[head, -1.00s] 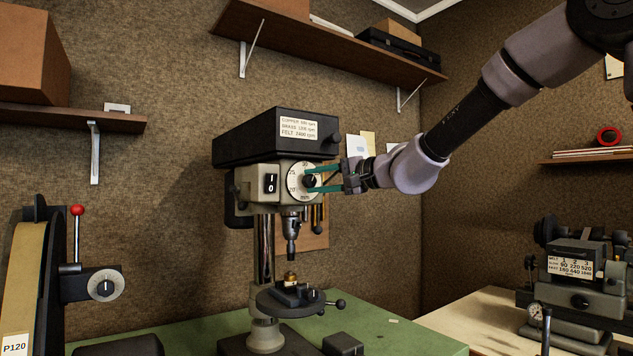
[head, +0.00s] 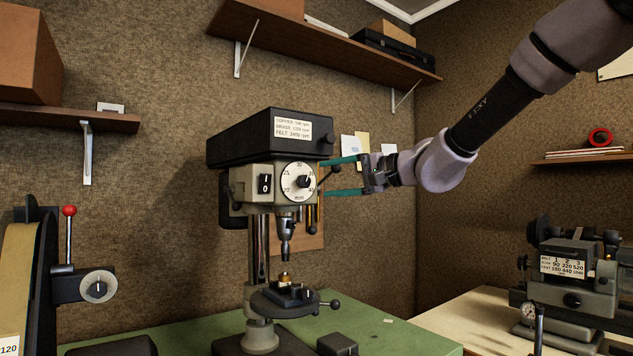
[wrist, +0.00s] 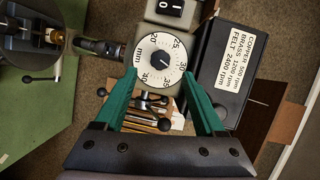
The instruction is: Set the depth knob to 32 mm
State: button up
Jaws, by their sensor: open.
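The depth knob (head: 304,182) is a small black knob on a round white dial (head: 291,188) marked in mm, on the front of the drill press (head: 270,137). The dial shows numbers from 20 to 40. I cannot read the knob's exact setting. In the wrist view the knob (wrist: 156,61) shows on the dial ahead of my fingers. My gripper (head: 326,178) has two teal fingers, spread open and empty. It is apart from the knob, to its right in the head view. In the wrist view the fingertips (wrist: 159,74) flank the dial's lower part.
A black on/off switch (head: 265,184) is left of the dial. A black-knobbed lever (head: 335,169) is near my fingers. The chuck (head: 285,245) hangs above a small round table (head: 262,301) on the green bench (head: 385,333). A wall shelf (head: 345,55) runs above.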

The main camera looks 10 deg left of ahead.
jog(key=shift+v, duration=2.4)
jog(key=s+d+f+h, duration=0.4)
jog(key=s+d, duration=0.1)
jog(key=d, duration=0.6)
jog(key=s+d+f+m+t+h, duration=0.1)
jog(key=s+d+f+h, duration=0.3)
jog(key=d, duration=0.8)
jog(key=s+d+f+m+h, duration=0.1)
jog(key=s+d+f+h, duration=0.4)
jog(key=d, duration=0.6)
jog(key=shift+s+d+t+h, duration=0.3)
jog(key=shift+s+d+h, duration=0.05)
jog(key=shift+s+h, duration=0.2)
jog(key=shift+r, duration=0.1)
jog(key=shift+c, duration=0.2)
